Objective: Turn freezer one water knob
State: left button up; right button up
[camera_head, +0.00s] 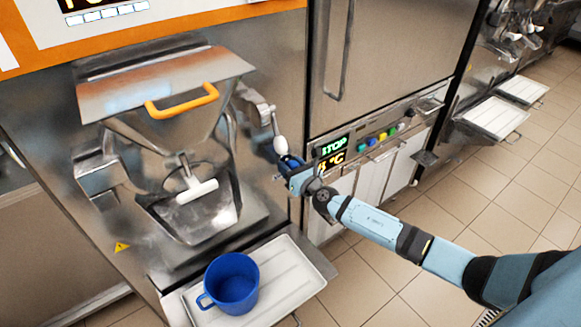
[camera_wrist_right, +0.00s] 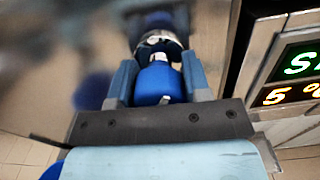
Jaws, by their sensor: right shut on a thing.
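The blue water knob (camera_wrist_right: 158,86) sits on the front of the freezer at the right of its hopper. My right gripper (camera_wrist_right: 160,84) is shut on it, with one finger on each side of the knob in the right wrist view. In the head view my right gripper (camera_head: 292,172) hides most of the knob, and my arm reaches in from the right. The freezer (camera_head: 60,170) has a metal lid with an orange handle (camera_head: 182,101) and a white-handled outlet (camera_head: 197,191). My left gripper is not in view.
A blue mug (camera_head: 232,284) stands on a white tray (camera_head: 306,277) below the outlet. A white-tipped lever (camera_head: 280,145) is just above my right gripper. A panel with a lit display (camera_head: 333,155) and colored buttons is close on the right. Tiled floor is free at the right.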

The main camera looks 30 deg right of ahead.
jog(key=shift+f+m+b, duration=0.15)
jog(key=shift+m+b, duration=0.25)
jog(key=shift+m, duration=0.3)
jog(key=m+b, duration=0.1)
jog(key=m, duration=0.3)
jog(key=shift+m+b, duration=0.3)
jog(key=shift+b, duration=0.05)
jog(key=shift+m, duration=0.9)
jog(key=m, duration=0.2)
jog(key=shift+r+m, duration=0.2)
jog(key=shift+m, duration=0.8)
jog(key=o, duration=0.9)
